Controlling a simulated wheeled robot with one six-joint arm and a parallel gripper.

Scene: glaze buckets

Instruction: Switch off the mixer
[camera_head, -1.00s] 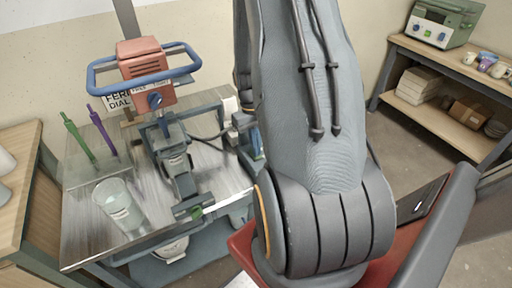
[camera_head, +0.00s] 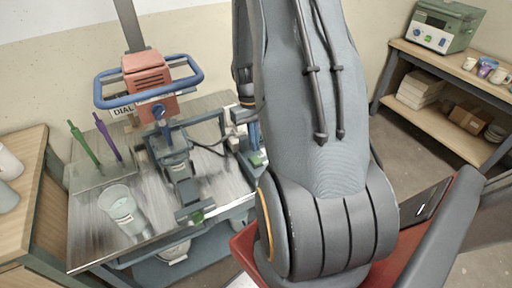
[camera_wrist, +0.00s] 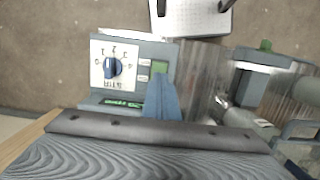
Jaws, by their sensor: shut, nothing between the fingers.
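The mixer (camera_head: 149,76) has an orange-red head with a blue loop handle and a blue knob, and stands on a grey stand on the metal table. In the head view my arm hides most of the gripper.
A clear beaker (camera_head: 122,207) and a rack with green and purple rods (camera_head: 100,165) stand on the metal table (camera_head: 92,238). Wooden shelves (camera_head: 440,105) with a green device (camera_head: 444,25) stand at the right. A wooden bench (camera_head: 22,190) is at the left.

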